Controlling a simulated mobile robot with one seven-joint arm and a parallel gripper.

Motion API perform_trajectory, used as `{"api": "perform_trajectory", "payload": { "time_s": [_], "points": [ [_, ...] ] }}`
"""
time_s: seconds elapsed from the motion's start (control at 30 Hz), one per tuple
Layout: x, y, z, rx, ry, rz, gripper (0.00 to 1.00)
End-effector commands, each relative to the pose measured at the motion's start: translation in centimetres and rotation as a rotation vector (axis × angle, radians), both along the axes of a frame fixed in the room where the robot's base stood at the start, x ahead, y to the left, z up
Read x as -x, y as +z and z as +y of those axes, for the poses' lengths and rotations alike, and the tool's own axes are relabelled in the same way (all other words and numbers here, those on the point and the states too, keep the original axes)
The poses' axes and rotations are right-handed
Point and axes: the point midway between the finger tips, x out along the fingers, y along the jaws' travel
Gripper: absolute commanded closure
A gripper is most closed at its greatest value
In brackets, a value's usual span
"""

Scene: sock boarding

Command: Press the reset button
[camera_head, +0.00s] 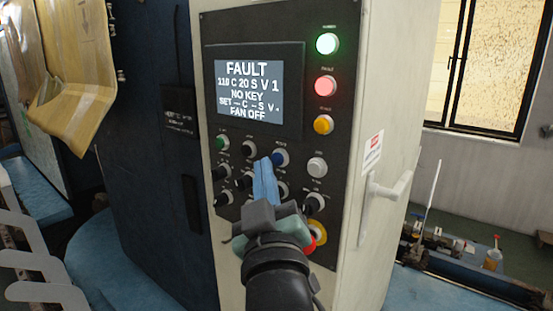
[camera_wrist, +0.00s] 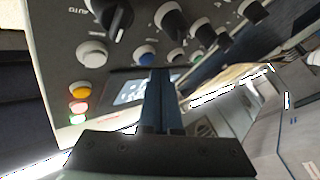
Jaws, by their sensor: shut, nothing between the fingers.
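A black control panel (camera_head: 232,142) on a pale cabinet faces me. A blue button (camera_head: 281,157) sits in its upper row of controls; its label is too small to read, so I cannot confirm it is the reset button. It also shows in the wrist view (camera_wrist: 147,56), just beyond my fingertips. My gripper (camera_head: 265,165) is shut and empty, its blue fingers pointing up in front of the panel, with the tips just left of the blue button. Whether they touch the panel is unclear. My fingers also show in the wrist view (camera_wrist: 163,72) and hide part of the panel.
The screen (camera_head: 248,90) reads FAULT, NO KEY and FAN OFF. Green (camera_head: 327,44), red (camera_head: 325,86) and amber (camera_head: 323,125) lamps stand at its right. A white button (camera_head: 317,167), black knobs and a red-and-yellow button (camera_head: 316,235) are close to my gripper. A door handle (camera_head: 390,187) sticks out at right.

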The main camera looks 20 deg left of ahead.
Motion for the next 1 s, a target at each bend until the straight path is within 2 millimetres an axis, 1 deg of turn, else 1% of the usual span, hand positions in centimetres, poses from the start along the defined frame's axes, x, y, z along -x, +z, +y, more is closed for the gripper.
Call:
{"api": "perform_trajectory", "payload": {
  "time_s": [0.67, 1.0],
  "points": [
    [-0.03, -0.02, -0.01, 0.0, 0.0, 0.0, 1.0],
    [-0.83, -0.03, -0.33, 0.0, 0.0, 0.0, 1.0]
  ]
}}
